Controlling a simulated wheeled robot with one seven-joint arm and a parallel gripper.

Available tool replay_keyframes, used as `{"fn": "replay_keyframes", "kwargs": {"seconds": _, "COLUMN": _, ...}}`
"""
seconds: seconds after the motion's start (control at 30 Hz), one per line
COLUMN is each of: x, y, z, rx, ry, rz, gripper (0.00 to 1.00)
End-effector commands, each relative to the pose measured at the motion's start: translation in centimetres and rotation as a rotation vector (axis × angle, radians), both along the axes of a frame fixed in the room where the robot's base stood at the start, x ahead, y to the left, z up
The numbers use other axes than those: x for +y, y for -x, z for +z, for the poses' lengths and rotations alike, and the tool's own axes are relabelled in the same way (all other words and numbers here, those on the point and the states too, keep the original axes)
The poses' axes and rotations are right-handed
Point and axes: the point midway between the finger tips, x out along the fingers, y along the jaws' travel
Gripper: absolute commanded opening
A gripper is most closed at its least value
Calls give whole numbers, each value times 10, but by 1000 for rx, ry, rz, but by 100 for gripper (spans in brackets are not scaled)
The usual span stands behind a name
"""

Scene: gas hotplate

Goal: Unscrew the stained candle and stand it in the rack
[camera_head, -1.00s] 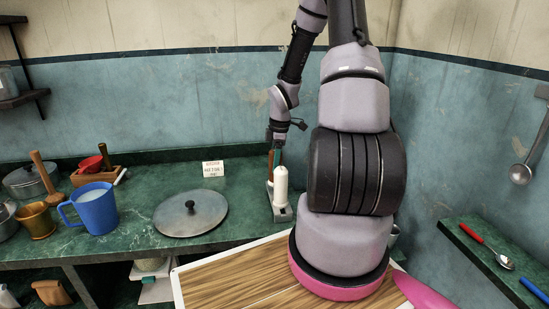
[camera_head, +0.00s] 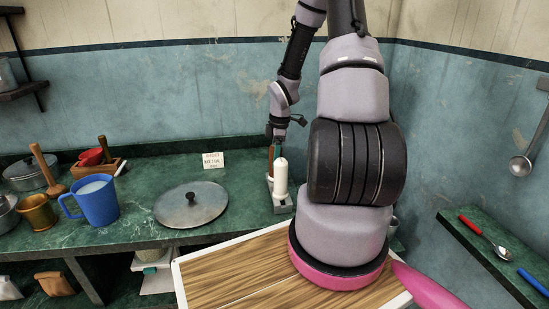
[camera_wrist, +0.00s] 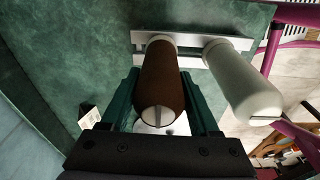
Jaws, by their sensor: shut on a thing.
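The stained candle, a dark brown cylinder with a pale notched end (camera_wrist: 160,88), stands on a grey metal mount (camera_wrist: 192,42) in the wrist view. My gripper (camera_wrist: 160,78) is shut on it, with a green finger on each side. A clean white candle (camera_wrist: 243,85) stands on the same mount to its right. In the head view the white candle (camera_head: 281,177) stands in front, and the brown candle (camera_head: 271,160) shows only as a sliver behind it, below my gripper (camera_head: 275,148). I cannot make out which thing is the rack.
On the green counter are a pan lid (camera_head: 178,213), a blue jug (camera_head: 97,203), a brass mortar (camera_head: 38,216) and a small sign (camera_head: 213,160). A wooden tabletop (camera_head: 230,270) lies in front. A side shelf (camera_head: 500,270) holds red-handled and blue-handled utensils.

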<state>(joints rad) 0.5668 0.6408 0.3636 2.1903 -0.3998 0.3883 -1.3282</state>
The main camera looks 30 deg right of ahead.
Motion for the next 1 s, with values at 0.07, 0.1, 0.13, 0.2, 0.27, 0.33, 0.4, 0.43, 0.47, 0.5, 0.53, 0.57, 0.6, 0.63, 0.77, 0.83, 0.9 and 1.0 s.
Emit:
{"fn": "replay_keyframes", "kwargs": {"seconds": 0.07, "x": 0, "y": 0, "z": -1, "rx": 0, "ry": 0, "rz": 0, "gripper": 0}}
{"fn": "replay_keyframes", "kwargs": {"seconds": 0.1, "x": 0, "y": 0, "z": -2, "rx": 0, "ry": 0, "rz": 0, "gripper": 0}}
{"fn": "replay_keyframes", "kwargs": {"seconds": 0.13, "x": 0, "y": 0, "z": -2, "rx": 0, "ry": 0, "rz": 0, "gripper": 0}}
{"fn": "replay_keyframes", "kwargs": {"seconds": 0.2, "x": 0, "y": 0, "z": -3, "rx": 0, "ry": 0, "rz": 0, "gripper": 0}}
{"fn": "replay_keyframes", "kwargs": {"seconds": 0.27, "x": 0, "y": 0, "z": -3, "rx": -1, "ry": 0, "rz": 0, "gripper": 85}}
{"fn": "replay_keyframes", "kwargs": {"seconds": 0.33, "x": 0, "y": 0, "z": -3, "rx": -1, "ry": 0, "rz": 0, "gripper": 97}}
{"fn": "replay_keyframes", "kwargs": {"seconds": 0.4, "x": 0, "y": 0, "z": -3, "rx": -1, "ry": 0, "rz": 0, "gripper": 97}}
{"fn": "replay_keyframes", "kwargs": {"seconds": 0.43, "x": 0, "y": 0, "z": -3, "rx": 0, "ry": 0, "rz": 0, "gripper": 97}}
{"fn": "replay_keyframes", "kwargs": {"seconds": 0.47, "x": 0, "y": 0, "z": -3, "rx": 0, "ry": 0, "rz": 0, "gripper": 97}}
{"fn": "replay_keyframes", "kwargs": {"seconds": 0.5, "x": 0, "y": 0, "z": -3, "rx": 0, "ry": 0, "rz": 0, "gripper": 97}}
{"fn": "replay_keyframes", "kwargs": {"seconds": 0.53, "x": 0, "y": 0, "z": -3, "rx": 0, "ry": 0, "rz": 0, "gripper": 97}}
{"fn": "replay_keyframes", "kwargs": {"seconds": 0.57, "x": 0, "y": 0, "z": -3, "rx": 0, "ry": 0, "rz": 0, "gripper": 97}}
{"fn": "replay_keyframes", "kwargs": {"seconds": 0.6, "x": 0, "y": 0, "z": -3, "rx": 0, "ry": 0, "rz": 0, "gripper": 97}}
{"fn": "replay_keyframes", "kwargs": {"seconds": 0.63, "x": 0, "y": 0, "z": -2, "rx": -1, "ry": 0, "rz": 0, "gripper": 97}}
{"fn": "replay_keyframes", "kwargs": {"seconds": 0.77, "x": -2, "y": 0, "z": 11, "rx": -3, "ry": 0, "rz": -1, "gripper": 97}}
{"fn": "replay_keyframes", "kwargs": {"seconds": 0.83, "x": -4, "y": 0, "z": 23, "rx": -4, "ry": 1, "rz": -3, "gripper": 97}}
{"fn": "replay_keyframes", "kwargs": {"seconds": 0.9, "x": -6, "y": 1, "z": 38, "rx": -5, "ry": 2, "rz": -4, "gripper": 97}}
{"fn": "replay_keyframes", "kwargs": {"seconds": 1.0, "x": -8, "y": 2, "z": 59, "rx": -5, "ry": 2, "rz": -4, "gripper": 97}}
